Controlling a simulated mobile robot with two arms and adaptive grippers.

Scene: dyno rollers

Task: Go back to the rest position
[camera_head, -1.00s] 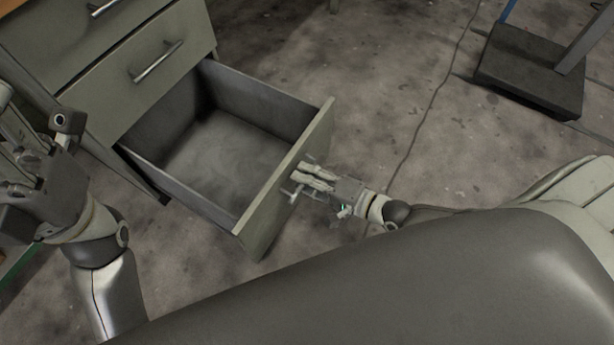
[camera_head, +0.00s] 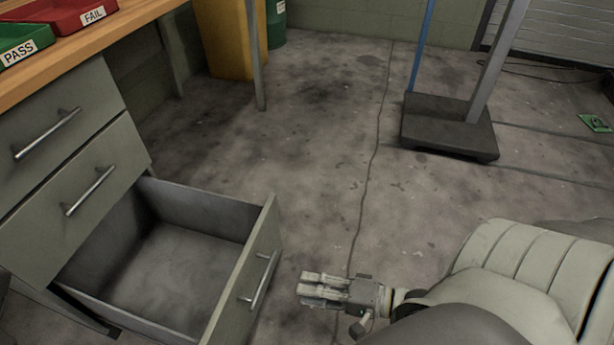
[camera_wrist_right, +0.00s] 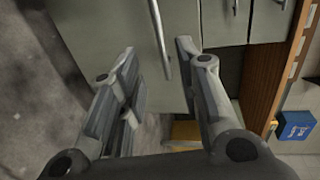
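My right gripper (camera_head: 308,289) is to the right of the open bottom drawer (camera_head: 234,302), apart from its handle (camera_head: 263,281). In the right wrist view its two fingers (camera_wrist_right: 158,75) are spread with nothing between them. The drawer handle (camera_wrist_right: 160,40) shows beyond the fingertips, not held. The drawer is pulled far out and looks empty inside. My left gripper is out of the head view.
A wooden-topped bench (camera_head: 75,45) carries a red FAIL tray (camera_head: 62,12) and a green PASS tray (camera_head: 24,43). A black stand base (camera_head: 447,128) is on the floor at upper right. The concrete floor between is clear.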

